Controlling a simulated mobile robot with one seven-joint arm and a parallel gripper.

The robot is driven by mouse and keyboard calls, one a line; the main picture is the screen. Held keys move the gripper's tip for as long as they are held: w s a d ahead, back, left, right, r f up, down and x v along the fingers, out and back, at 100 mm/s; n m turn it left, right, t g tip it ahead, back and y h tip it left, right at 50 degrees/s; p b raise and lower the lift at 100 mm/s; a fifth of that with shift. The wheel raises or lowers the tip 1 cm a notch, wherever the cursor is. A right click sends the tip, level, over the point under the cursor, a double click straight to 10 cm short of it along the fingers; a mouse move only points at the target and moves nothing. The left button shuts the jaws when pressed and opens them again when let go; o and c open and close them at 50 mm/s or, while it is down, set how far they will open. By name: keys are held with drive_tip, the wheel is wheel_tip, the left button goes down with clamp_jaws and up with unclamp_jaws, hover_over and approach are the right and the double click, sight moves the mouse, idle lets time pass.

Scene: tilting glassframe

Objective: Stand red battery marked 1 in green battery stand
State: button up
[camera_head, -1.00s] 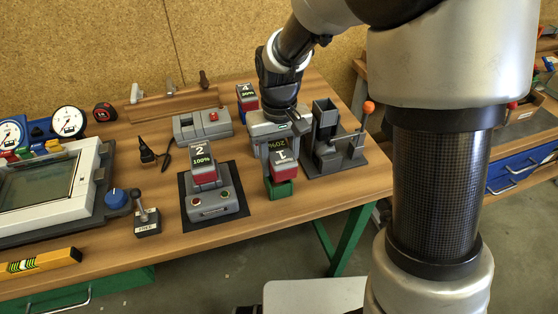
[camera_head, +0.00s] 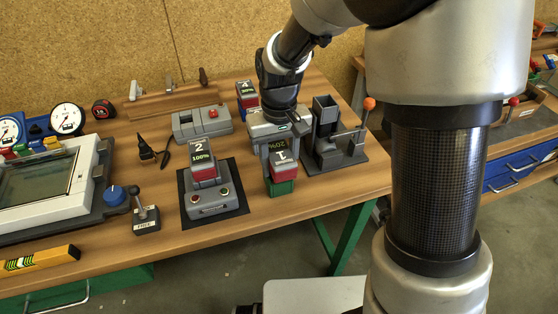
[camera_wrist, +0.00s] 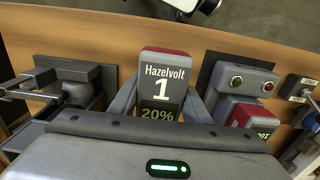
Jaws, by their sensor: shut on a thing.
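The red battery marked 1 (camera_head: 283,163) has a grey label face reading 1 and 20%. In the head view it is upright at the green battery stand (camera_head: 281,188), near the table's front edge. My gripper (camera_head: 279,146) is shut on the battery, with a finger on each side of it. In the wrist view the battery (camera_wrist: 165,88) sits between the fingers, its label reading Hazelvolt 1, 20%. The stand is hidden in the wrist view. The battery's lower end is at the stand, but I cannot tell how fully it is seated.
Battery 2 (camera_head: 201,162) stands in a grey device (camera_head: 211,203) on a black mat to the left. Battery 4 (camera_head: 247,96) stands behind my gripper. A grey fixture with an orange-knobbed lever (camera_head: 335,150) is close on the right. Bare table lies in front.

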drive_tip(key=shift+f+b, duration=0.65)
drive_tip(key=shift+f, duration=0.35)
drive_tip(key=o, duration=1.4)
drive_tip(key=shift+c, duration=0.2)
wheel_tip(320, 180, up, 18)
drive_tip(key=p, duration=0.2)
drive_tip(key=shift+f+p, duration=0.2)
drive_tip(key=shift+p, duration=0.1)
drive_tip(key=s+d+r+m+t+p, duration=0.3)
drive_tip(key=s+d+r+t+p, duration=0.2)
drive_tip(key=s+d+r+p, duration=0.4)
drive_tip(key=s+d+r, duration=0.3)
drive_tip(key=s+r, duration=0.1)
drive_tip(key=s, duration=0.2)
drive_tip(key=shift+s+r+t, duration=0.2)
drive_tip(key=shift+s+t, duration=0.1)
